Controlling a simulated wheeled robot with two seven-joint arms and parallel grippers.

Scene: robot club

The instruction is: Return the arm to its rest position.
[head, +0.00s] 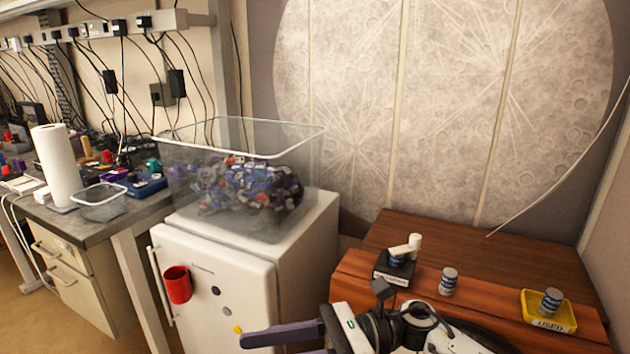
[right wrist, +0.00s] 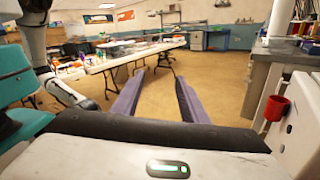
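My right gripper (head: 262,346) shows at the bottom of the head view, in front of the white mini fridge and pointing left. Its two purple fingers are spread apart. In the right wrist view the gripper (right wrist: 160,80) is open with nothing between the fingers, facing the open floor and a distant white table. My right arm comes in from the lower right, in front of the wooden cabinet. My left gripper is not identifiable in either view.
The white fridge (head: 215,290) carries a red cup (head: 177,284) and a clear bin (head: 300,150). The wooden cabinet (head: 400,235) holds a black holder (head: 393,271), a striped cylinder (head: 448,283) and a yellow "USED" tray (head: 563,325) with another cylinder. A workbench (head: 85,228) stands left.

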